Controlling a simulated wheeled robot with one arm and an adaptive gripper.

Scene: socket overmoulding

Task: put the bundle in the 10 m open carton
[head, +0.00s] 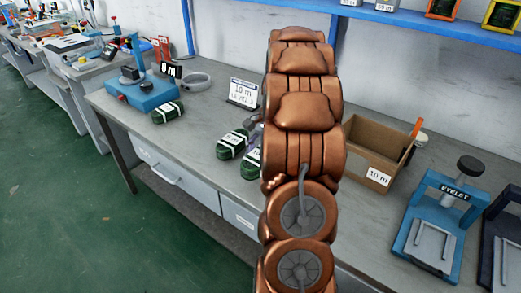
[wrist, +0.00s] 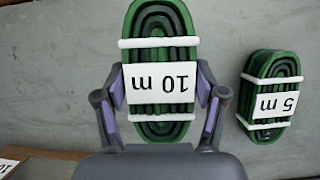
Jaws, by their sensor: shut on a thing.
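The bundle in my gripper (wrist: 161,95) is a green coil (wrist: 160,25) with white ties and a 10 m label, upside down in the wrist view. The two fingers are shut on its sides, across the label. In the head view my copper arm hides most of the gripper, and part of this bundle (head: 253,164) shows left of the arm. Whether it touches the bench cannot be told. The open brown carton (head: 377,177), labelled 10 m, stands on the bench right of my arm. Its edge seems to show at the wrist view's lower left (wrist: 45,152).
A green 5 m bundle (wrist: 270,90) lies close beside the held one. Another bundle (head: 168,112) lies farther left by a blue measuring device (head: 143,92). A 10 m sign (head: 243,92) stands behind. A blue eyelet press (head: 430,235) stands right of the carton.

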